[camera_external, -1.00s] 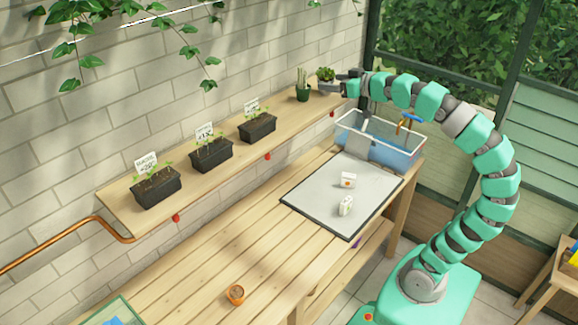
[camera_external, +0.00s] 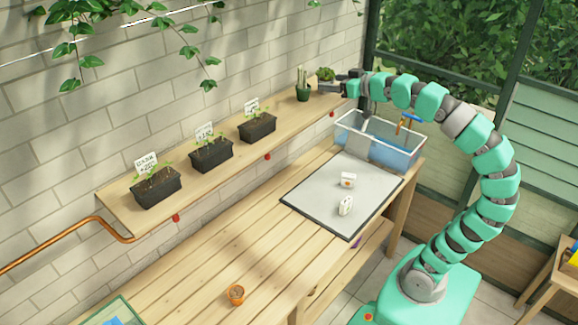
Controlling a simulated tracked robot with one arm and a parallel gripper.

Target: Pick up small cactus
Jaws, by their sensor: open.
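A plant with upright pale green stems in a dark green pot (camera_external: 303,92), which looks like a cactus, stands near the right end of the wall shelf. A low, bushy green plant (camera_external: 326,73) stands just right of it; its pot is mostly hidden by my gripper. I cannot tell for sure which is the small cactus. My gripper (camera_external: 327,86) is open at the shelf's right end, level with the bushy plant's pot. Its fingers look to be beside or around that pot; contact cannot be made out.
The wall shelf (camera_external: 228,172) also holds several black planters with labels. The table's middle is mostly clear.

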